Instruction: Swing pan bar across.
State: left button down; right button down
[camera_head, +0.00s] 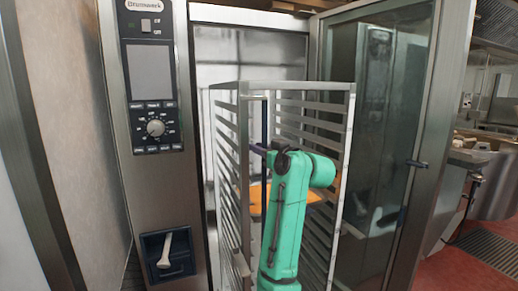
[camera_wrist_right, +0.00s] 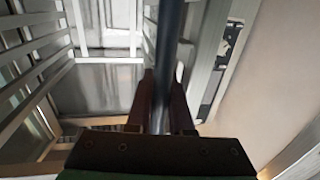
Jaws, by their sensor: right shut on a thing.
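The pan bar is a thin dark blue rod (camera_head: 265,125) standing upright at the front of the metal pan rack (camera_head: 230,88). In the right wrist view the bar (camera_wrist_right: 170,40) runs down from the top edge to between the two reddish-brown fingers. My right gripper (camera_wrist_right: 161,105) is shut on the bar. In the head view my green right arm covers part of the rack's front and hides the fingertips. My left gripper is in neither view.
The rack stands at the open oven. The glass oven door (camera_head: 385,150) is swung open on the right. The control panel (camera_head: 152,85) is on the left, with a blue box (camera_head: 168,256) below it. An orange-brown pan (camera_head: 256,197) sits inside the rack. Red floor shows at right.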

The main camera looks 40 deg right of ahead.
jog(key=c, duration=0.8)
grip_release()
jog(key=shift+d+f, duration=0.1)
jog(key=shift+h, duration=0.3)
